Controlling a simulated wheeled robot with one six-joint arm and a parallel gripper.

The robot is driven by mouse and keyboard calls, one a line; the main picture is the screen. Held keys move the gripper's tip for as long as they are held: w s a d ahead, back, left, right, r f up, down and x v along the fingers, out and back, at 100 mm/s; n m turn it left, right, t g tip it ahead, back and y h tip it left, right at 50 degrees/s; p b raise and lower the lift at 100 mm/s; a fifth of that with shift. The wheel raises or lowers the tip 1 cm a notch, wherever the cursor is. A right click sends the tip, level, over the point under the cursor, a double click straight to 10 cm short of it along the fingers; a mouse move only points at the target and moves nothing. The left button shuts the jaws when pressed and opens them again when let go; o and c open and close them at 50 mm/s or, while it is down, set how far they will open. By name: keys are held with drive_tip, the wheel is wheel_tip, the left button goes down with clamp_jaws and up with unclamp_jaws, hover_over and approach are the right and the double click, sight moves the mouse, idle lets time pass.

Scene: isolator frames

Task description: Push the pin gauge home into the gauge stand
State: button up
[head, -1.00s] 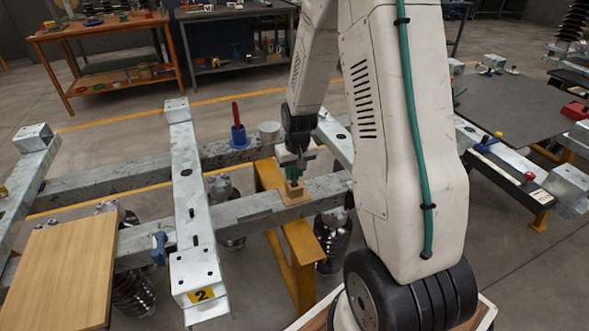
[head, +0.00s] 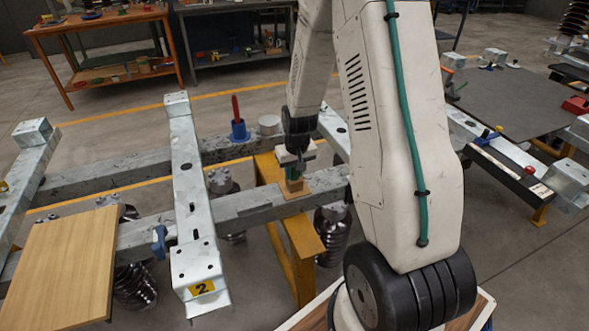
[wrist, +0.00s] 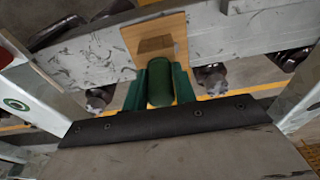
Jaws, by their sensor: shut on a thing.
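My gripper (wrist: 160,84) is shut on a green cylinder, which I take to be the pin gauge (wrist: 160,86); green finger pads flank it in the wrist view. In the head view my gripper (head: 291,172) points down over a small tan wooden block, which I take to be the gauge stand (head: 296,194). The stand also shows in the wrist view as a tan piece (wrist: 170,27) with a darker patch, just beyond the cylinder. The gauge's lower end is hidden, so I cannot tell how deep it sits.
The stand rests on a grey steel beam (head: 245,204). A blue holder (head: 239,131) with a red stick stands on the farther beam, next to a grey cylinder (head: 268,124). A numbered crosspiece (head: 188,180) and a wooden board (head: 62,265) lie left.

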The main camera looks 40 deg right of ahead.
drive_tip(key=o, duration=1)
drive_tip(key=r, duration=0.5)
drive_tip(key=s+r, duration=0.1)
drive_tip(key=r, duration=0.1)
drive_tip(key=shift+s+a+r, duration=0.1)
drive_tip(key=shift+a+r, duration=0.05)
drive_tip(key=shift+r, duration=0.2)
